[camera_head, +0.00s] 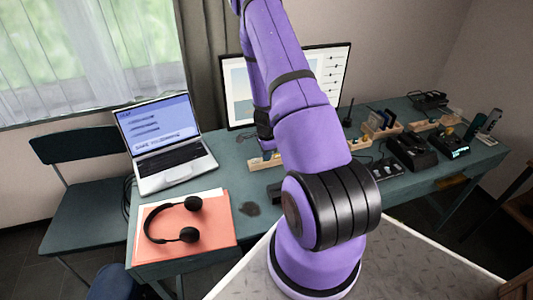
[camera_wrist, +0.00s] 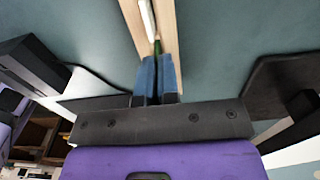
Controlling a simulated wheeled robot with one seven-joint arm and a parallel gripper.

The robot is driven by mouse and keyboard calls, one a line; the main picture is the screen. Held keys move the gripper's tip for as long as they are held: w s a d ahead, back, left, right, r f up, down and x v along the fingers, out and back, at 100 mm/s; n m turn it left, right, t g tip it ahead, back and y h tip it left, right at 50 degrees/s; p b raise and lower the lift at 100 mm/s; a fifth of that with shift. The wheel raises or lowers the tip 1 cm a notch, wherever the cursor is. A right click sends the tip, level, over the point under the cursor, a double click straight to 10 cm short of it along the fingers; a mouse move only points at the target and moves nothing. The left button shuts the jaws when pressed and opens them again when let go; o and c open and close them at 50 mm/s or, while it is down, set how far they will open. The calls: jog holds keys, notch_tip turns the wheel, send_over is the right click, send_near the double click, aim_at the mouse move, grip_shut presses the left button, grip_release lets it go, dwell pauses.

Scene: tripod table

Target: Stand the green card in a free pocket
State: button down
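In the wrist view, my gripper (camera_wrist: 157,78) has its two blue fingers close together, with a thin green edge, the green card (camera_wrist: 157,47), showing between and just past their tips. The fingers appear shut on it. The card is seen edge-on, over or at a pale wooden holder (camera_wrist: 168,22). A white upright piece (camera_wrist: 147,18) stands in that holder just beyond the card. I cannot tell whether the green card is inside a pocket. In the head view my arm hides the gripper and the card.
In the head view, a wooden holder (camera_head: 265,162) shows left of my arm, and another (camera_head: 382,131) with upright cards stands to the right. Dark devices (camera_head: 412,152) crowd the right side. A laptop (camera_head: 165,145), headphones (camera_head: 177,222) and monitor (camera_head: 335,75) are also on the desk.

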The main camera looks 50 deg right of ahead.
jog(key=shift+f, duration=0.1)
jog(key=c, duration=1.3)
grip_release()
notch_tip(320, 180, up, 11)
jog(key=shift+f, duration=0.1)
